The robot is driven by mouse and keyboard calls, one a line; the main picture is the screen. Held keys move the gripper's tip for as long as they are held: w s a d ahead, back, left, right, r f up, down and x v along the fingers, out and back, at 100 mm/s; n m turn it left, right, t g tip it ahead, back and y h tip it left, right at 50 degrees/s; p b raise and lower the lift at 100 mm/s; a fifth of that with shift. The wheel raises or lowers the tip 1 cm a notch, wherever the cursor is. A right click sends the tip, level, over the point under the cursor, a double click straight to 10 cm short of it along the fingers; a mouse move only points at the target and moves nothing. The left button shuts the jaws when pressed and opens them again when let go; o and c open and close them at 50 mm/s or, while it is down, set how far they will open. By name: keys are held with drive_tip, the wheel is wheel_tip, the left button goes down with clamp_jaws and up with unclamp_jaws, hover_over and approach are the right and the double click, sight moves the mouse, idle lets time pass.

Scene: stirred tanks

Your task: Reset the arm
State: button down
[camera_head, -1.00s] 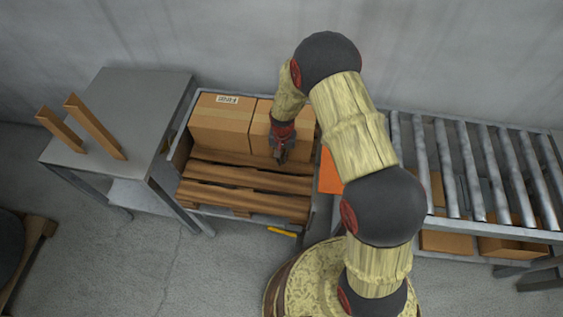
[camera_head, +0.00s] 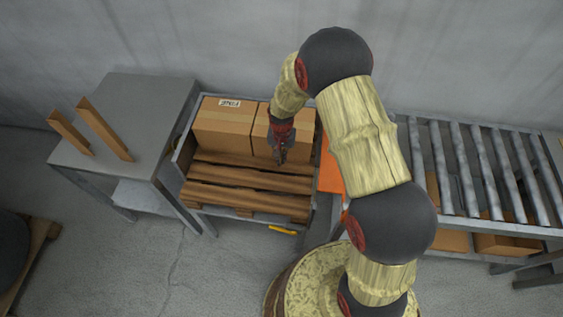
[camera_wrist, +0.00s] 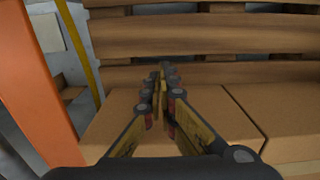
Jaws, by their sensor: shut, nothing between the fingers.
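My gripper (camera_head: 281,156) hangs over the metal-framed cart (camera_head: 177,162), in front of the right-hand cardboard box. In the wrist view my gripper (camera_wrist: 163,75) shows with its two fingers together at the tips and nothing between them. My arm bends up from the base and comes down towards the cart. Whether the fingers touch a box or the pallet cannot be told.
The cart holds a wooden pallet (camera_head: 245,187), a left box (camera_head: 223,130) and a right box (camera_head: 263,140). A grey table (camera_head: 120,115) stands left and a roller conveyor (camera_head: 480,165) right. An orange panel (camera_head: 330,175) is beside the cart. Open floor (camera_head: 195,270) lies in front.

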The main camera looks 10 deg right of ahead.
drive_tip(key=shift+r, duration=1.3)
